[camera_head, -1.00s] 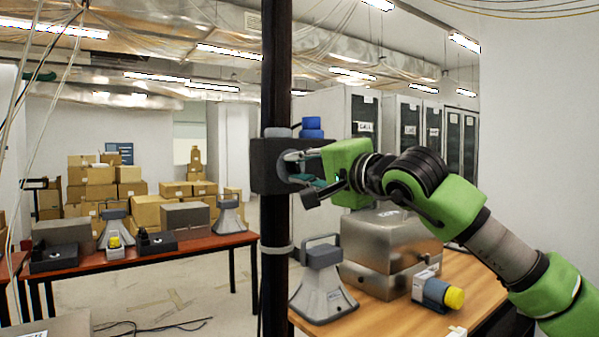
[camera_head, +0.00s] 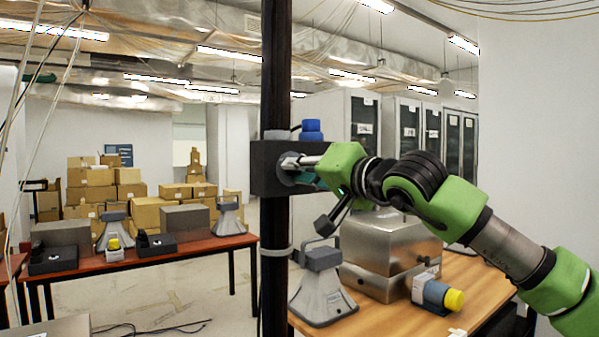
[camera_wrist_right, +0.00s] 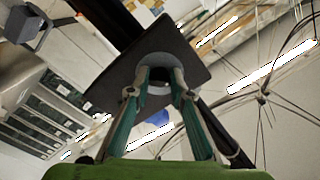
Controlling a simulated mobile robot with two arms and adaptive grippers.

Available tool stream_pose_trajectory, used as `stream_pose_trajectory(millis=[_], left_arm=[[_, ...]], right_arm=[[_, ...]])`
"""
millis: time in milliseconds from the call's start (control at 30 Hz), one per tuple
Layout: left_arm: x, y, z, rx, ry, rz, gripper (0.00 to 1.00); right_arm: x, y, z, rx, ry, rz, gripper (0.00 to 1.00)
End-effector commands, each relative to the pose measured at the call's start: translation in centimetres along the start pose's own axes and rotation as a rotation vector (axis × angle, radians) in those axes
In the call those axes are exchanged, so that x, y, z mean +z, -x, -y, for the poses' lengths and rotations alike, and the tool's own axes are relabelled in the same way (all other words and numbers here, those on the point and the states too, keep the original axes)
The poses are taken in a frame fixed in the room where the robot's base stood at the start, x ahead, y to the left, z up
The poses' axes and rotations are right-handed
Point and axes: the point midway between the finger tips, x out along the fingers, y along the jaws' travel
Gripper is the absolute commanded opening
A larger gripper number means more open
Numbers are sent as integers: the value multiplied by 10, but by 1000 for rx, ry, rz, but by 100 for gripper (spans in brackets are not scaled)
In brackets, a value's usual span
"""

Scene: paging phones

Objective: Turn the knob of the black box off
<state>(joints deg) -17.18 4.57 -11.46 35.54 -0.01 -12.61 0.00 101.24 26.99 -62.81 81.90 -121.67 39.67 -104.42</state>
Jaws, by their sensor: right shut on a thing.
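The black box (camera_head: 262,178) is fixed to the dark vertical pole at the middle of the head view. Its grey round knob (camera_wrist_right: 159,88) faces my right gripper. My right gripper (camera_head: 296,168) is at the box's right side, its fingers closed on the knob from either side. In the right wrist view the fingertips (camera_wrist_right: 160,76) straddle the knob, against the dark box face (camera_wrist_right: 190,62). The gripper and the fingers hide part of the knob, so its setting cannot be read. My left gripper is not in view.
A blue-topped part (camera_head: 311,130) stands above the box. Below, a wooden table (camera_head: 470,285) holds a metal case (camera_head: 385,250), a grey horn speaker (camera_head: 322,290) and a yellow-ended device (camera_head: 440,296). The dark pole (camera_head: 275,80) runs beside the box. A red-brown table (camera_head: 200,245) stands behind left.

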Motion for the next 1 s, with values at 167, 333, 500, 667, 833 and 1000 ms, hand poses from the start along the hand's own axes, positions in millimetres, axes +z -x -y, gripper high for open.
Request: stream_pose_trajectory(millis=[167, 333, 500, 667, 833, 1000], left_arm=[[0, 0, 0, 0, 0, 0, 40], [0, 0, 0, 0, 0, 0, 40], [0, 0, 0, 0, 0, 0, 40], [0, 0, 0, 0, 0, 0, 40], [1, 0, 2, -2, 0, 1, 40], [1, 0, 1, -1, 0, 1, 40]], right_arm=[[3, -1, -2, 4, 4, 5, 0], [3, -1, -2, 4, 3, 5, 0], [2, -1, -1, 3, 3, 4, 38], [1, 0, -1, 2, 2, 2, 38], [0, 4, -1, 2, 2, 1, 38], [0, 27, -1, 1, 3, 0, 38]])
